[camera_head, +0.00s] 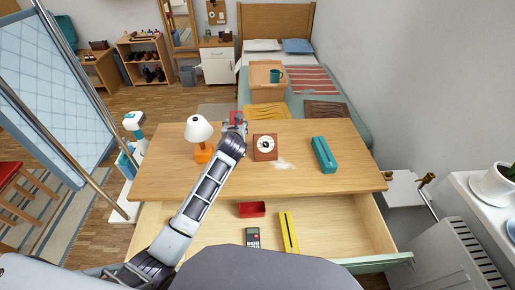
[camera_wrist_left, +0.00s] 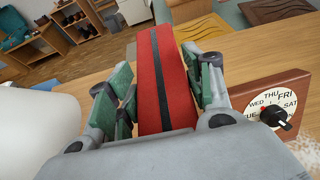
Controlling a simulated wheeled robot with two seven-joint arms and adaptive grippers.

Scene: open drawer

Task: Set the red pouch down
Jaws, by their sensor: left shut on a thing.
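The red pouch (camera_wrist_left: 164,82), with a dark stripe down its middle, is between the green-padded fingers of my left gripper (camera_wrist_left: 165,88) in the left wrist view. The fingers press on both its sides. In the head view, my left gripper (camera_head: 237,120) is near the far edge of the wooden desk (camera_head: 345,183), with a bit of the red pouch (camera_head: 234,115) showing. I cannot tell whether the pouch touches the desk top. My right gripper is not in view.
A lamp (camera_head: 199,134) stands left of the gripper, a wooden day dial (camera_head: 265,147) to its right, and a teal box (camera_head: 324,155) farther right. The open drawer (camera_head: 340,232) holds a red tray (camera_head: 252,209), a calculator (camera_head: 253,237) and a yellow object (camera_head: 288,232).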

